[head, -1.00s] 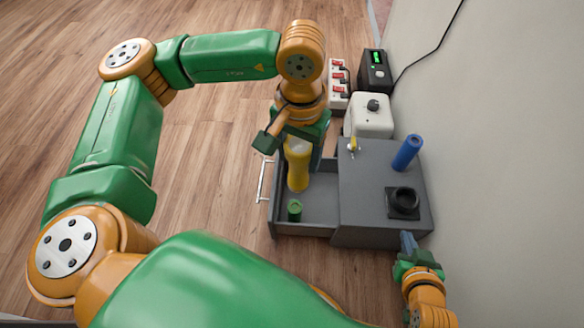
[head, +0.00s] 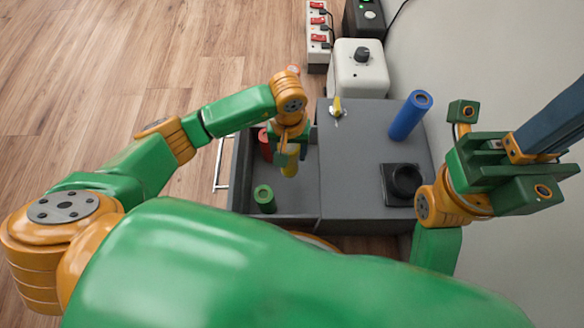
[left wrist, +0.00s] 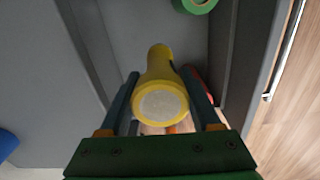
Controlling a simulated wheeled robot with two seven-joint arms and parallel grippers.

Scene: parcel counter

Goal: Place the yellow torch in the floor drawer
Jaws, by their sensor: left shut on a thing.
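The yellow torch (head: 290,163) is between the fingers of my left gripper (head: 289,152). It also shows in the left wrist view (left wrist: 160,75), with its pale round end towards the camera and a blue finger on each side. The floor drawer (head: 292,206) is pulled out to the left of its grey cabinet. The torch is over or inside the drawer; I cannot tell whether it touches the bottom. My right gripper (head: 550,125) is over the right side, near the wall, with its blue fingers pointing up and right; their gap is hidden.
A green cylinder (head: 264,198) and a red thing (head: 264,146) are in the drawer. The cabinet top (head: 350,150) bears a blue cylinder (head: 410,115), a black ring-shaped holder (head: 404,181) and a yellow-handled switch (head: 338,106). A white box (head: 358,70) and a power strip (head: 319,35) stand behind.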

